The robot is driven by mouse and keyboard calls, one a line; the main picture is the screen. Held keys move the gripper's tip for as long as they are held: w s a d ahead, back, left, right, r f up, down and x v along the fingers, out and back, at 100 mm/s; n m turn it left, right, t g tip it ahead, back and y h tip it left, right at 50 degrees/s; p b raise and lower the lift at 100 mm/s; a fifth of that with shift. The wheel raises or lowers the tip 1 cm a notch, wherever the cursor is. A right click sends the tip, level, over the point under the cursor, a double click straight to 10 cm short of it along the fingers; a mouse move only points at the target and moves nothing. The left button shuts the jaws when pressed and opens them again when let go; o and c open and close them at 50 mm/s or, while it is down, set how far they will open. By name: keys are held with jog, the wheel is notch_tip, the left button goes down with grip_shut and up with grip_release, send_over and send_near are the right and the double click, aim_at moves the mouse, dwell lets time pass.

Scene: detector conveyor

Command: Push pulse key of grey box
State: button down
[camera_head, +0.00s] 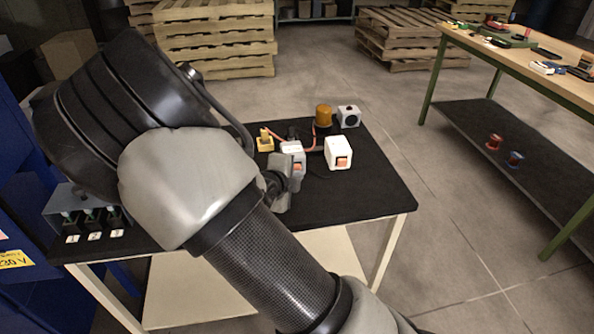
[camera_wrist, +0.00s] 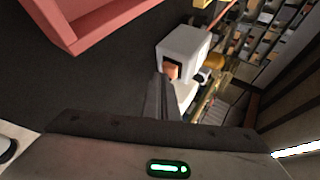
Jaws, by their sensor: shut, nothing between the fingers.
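The grey box (camera_head: 291,149) stands on the black tabletop, with an orange key (camera_head: 297,167) on its front. In the wrist view the box (camera_wrist: 187,42) is just beyond my fingers, and its orange key (camera_wrist: 171,71) shows in a dark recess. My gripper (camera_wrist: 160,78) is shut and empty, its tips close to the key; I cannot tell whether they touch it. In the head view my gripper is beside the box's near side, partly hidden by my arm. A white box (camera_head: 338,149) with a similar orange key stands to the right.
An amber beacon (camera_head: 323,115), a white box with a dark round face (camera_head: 349,118) and a yellow part (camera_head: 265,143) stand behind. A red open tray (camera_wrist: 75,35) shows in the wrist view. Numbered switches (camera_head: 92,215) are at left. The tabletop's right front (camera_head: 370,195) is clear.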

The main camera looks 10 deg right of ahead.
jog(key=shift+s, duration=0.7)
jog(key=shift+s, duration=0.1)
jog(key=shift+s+b, duration=0.45)
jog(key=shift+s, duration=2)
